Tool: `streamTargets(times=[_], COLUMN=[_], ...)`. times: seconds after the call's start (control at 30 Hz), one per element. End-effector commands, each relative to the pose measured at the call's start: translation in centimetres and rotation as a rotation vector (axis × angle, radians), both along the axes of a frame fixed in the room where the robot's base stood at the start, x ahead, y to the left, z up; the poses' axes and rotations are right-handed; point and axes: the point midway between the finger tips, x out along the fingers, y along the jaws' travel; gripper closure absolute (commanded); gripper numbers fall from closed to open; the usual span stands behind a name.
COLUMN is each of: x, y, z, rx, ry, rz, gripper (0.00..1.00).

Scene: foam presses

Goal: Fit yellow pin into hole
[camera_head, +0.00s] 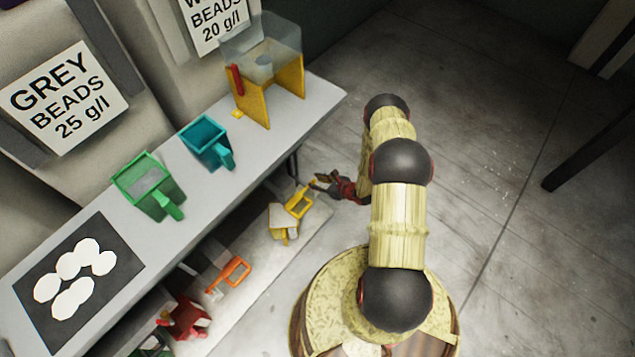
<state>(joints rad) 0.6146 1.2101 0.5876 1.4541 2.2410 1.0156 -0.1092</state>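My gripper (322,184) is low beside the front edge of the shelves, pointing left. It is small and dark here, so I cannot tell whether its fingers are open or shut. A small yellow bit (312,182) shows at its fingertips; I cannot tell whether it is the pin, or whether it is held. The yellow stand (252,104) with a clear hopper is on the upper shelf. A small yellow piece (237,114) sits at its front-left foot. I cannot make out a hole.
A yellow handled container (284,224) is on the lower shelf, just below-left of my gripper. An orange-handled one (234,273) and a red one (185,318) are further left. Green (145,182) and teal (205,140) containers stand on the upper shelf (190,215). The floor at right is clear.

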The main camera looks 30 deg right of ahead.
Motion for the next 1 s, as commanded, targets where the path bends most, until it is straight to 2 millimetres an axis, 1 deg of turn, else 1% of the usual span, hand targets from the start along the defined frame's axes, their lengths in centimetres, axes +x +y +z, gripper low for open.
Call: streamTargets(times=[0.13,0.23,0.37,0.5,0.7,0.83,1.0], x=[0.0,-0.7,-2.4,-4.7,-7.5,-8.6,-9.2], y=[0.0,-0.3,-1.0,-1.8,-2.8,-3.2,-3.3], z=[0.3,0.9,2.4,4.2,6.2,6.9,7.3], rx=[0.000,0.001,0.000,0.000,0.001,0.000,0.000], ry=[0.000,0.002,0.001,0.001,0.000,0.000,0.000], rz=[0.000,-0.003,-0.004,-0.004,-0.004,-0.003,0.000], gripper=[0.71,0.71,0.71,0.71,0.71,0.71,0.71])
